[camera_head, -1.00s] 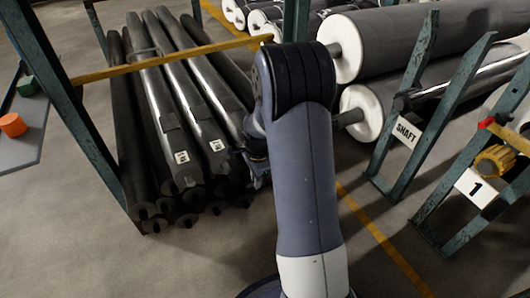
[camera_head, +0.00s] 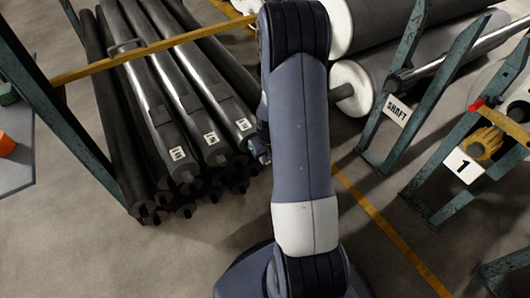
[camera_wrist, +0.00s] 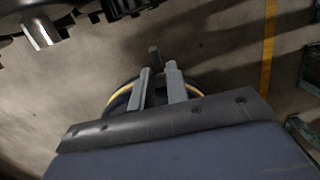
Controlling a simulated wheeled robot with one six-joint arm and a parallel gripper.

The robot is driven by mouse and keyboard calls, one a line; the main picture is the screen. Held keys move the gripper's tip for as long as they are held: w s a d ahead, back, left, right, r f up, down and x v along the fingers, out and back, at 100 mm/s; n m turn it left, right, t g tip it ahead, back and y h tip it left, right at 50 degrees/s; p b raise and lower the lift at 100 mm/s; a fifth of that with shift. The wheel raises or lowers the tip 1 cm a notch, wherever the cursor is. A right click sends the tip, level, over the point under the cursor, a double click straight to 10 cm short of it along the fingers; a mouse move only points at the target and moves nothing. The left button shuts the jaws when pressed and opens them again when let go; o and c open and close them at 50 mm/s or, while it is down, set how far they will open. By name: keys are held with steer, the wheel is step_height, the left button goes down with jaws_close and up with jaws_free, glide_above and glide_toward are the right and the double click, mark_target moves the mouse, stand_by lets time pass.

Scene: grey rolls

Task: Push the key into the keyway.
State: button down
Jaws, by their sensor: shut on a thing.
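My gripper (camera_wrist: 160,75) shows in the wrist view, its two grey fingers close together. It is shut on a small dark grey block (camera_wrist: 154,56), which looks like the key and stands out past the fingertips over bare floor. In the head view my arm hides most of the gripper. A bright metal shaft (camera_head: 462,48) lies in the rack at the right, above a white SHAFT sign (camera_head: 397,109). It is well apart from my gripper. No keyway can be made out in either view.
A stack of dark rolls (camera_head: 150,110) lies left of my arm under a yellow bar (camera_head: 150,50). Large grey rolls (camera_head: 425,60) lie at the right behind green posts (camera_head: 405,70). A shiny stub (camera_wrist: 40,33) shows in the wrist view. The front floor is clear.

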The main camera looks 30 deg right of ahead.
stand_by(0.3)
steer(key=shift+w+a+p, duration=0.1)
steer(key=shift+w+p, duration=0.2)
steer(key=shift+w, duration=0.85)
steer(key=shift+w, duration=0.1)
stand_by(1.2)
steer(key=shift+w+p, duration=0.35)
steer(key=shift+w, duration=1.25)
steer(key=c, duration=1.3)
jaws_free()
steer(key=shift+w, duration=0.15)
steer(key=shift+r, duration=0.15)
step_height(320, 180, up, 10)
steer(key=s+p, duration=0.1)
steer(key=p, duration=0.1)
steer(key=shift+s+r, duration=0.2)
steer(key=shift+s, duration=0.05)
steer(key=shift+c, duration=0.2)
